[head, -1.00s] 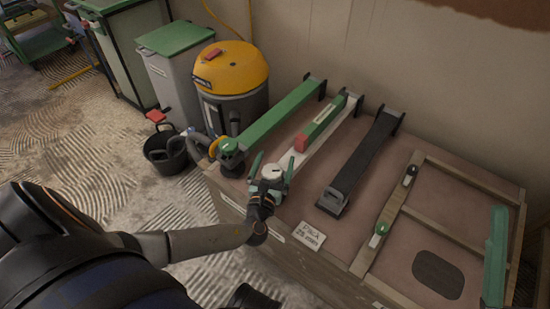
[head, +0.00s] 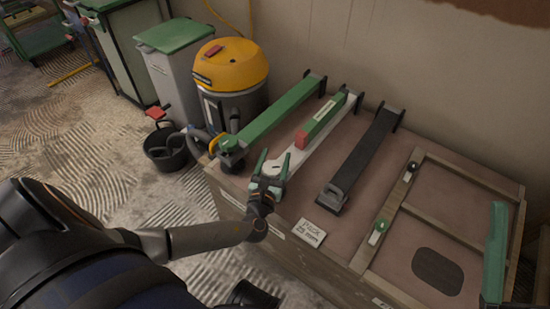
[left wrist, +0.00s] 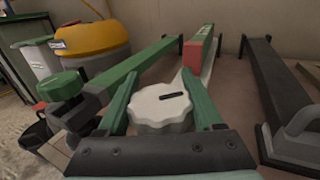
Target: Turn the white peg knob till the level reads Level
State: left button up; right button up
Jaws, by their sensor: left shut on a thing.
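The white peg knob (head: 272,168) has a scalloped rim and a dark slot on top. It sits at the near end of a white bar (head: 306,149). It fills the middle of the left wrist view (left wrist: 160,106). A green level (head: 322,121) with a red end block lies along that bar; its reading is too small to tell. My left gripper (head: 273,165) is shut on the knob, one green finger on each side. Its fingers also show in the left wrist view (left wrist: 162,102).
A green beam (head: 268,115) lies left of the knob and a black beam (head: 362,155) right of it, on a wooden crate top (head: 300,190). A card (head: 309,232) lies near the front edge. A yellow-topped vacuum (head: 230,65) and black bucket (head: 163,150) stand left.

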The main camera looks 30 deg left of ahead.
pick_arm(q)
jog(key=shift+m+h, duration=0.3)
jog(key=m+h, duration=0.1)
jog(key=m+h+b, duration=0.1)
jog(key=h, duration=0.1)
jog(key=m+t+h+b, duration=0.1)
jog(key=h, duration=0.1)
jog(key=shift+w+d+f, duration=0.1)
jog(key=shift+w+d, duration=0.05)
jog(key=shift+d, duration=0.25)
jog(key=m+h, duration=0.1)
jog(key=m+h+b, duration=0.1)
jog(key=h, duration=0.1)
jog(key=shift+d, duration=0.25)
jog(key=m+h, duration=0.1)
jog(key=m+g+h, duration=0.1)
jog(key=h, duration=0.1)
jog(key=d+m+h, duration=0.1)
jog(key=h, duration=0.1)
jog(key=shift+r+m+g, duration=0.25)
jog(key=shift+m+g, duration=0.15)
jog(key=shift+s+d+m+g+h, duration=0.25)
jog(key=shift+m+g+h, duration=0.5)
jog(key=shift+h, duration=0.3)
jog(key=shift+s+d+m+g+h, duration=0.1)
jog(key=shift+d+m+g+h, duration=0.1)
jog(key=shift+m+g+h, duration=0.7)
jog(key=shift+s+d+m+g+h, duration=0.25)
jog(key=shift+m+g+h, duration=0.35)
jog(key=shift+h, duration=0.55)
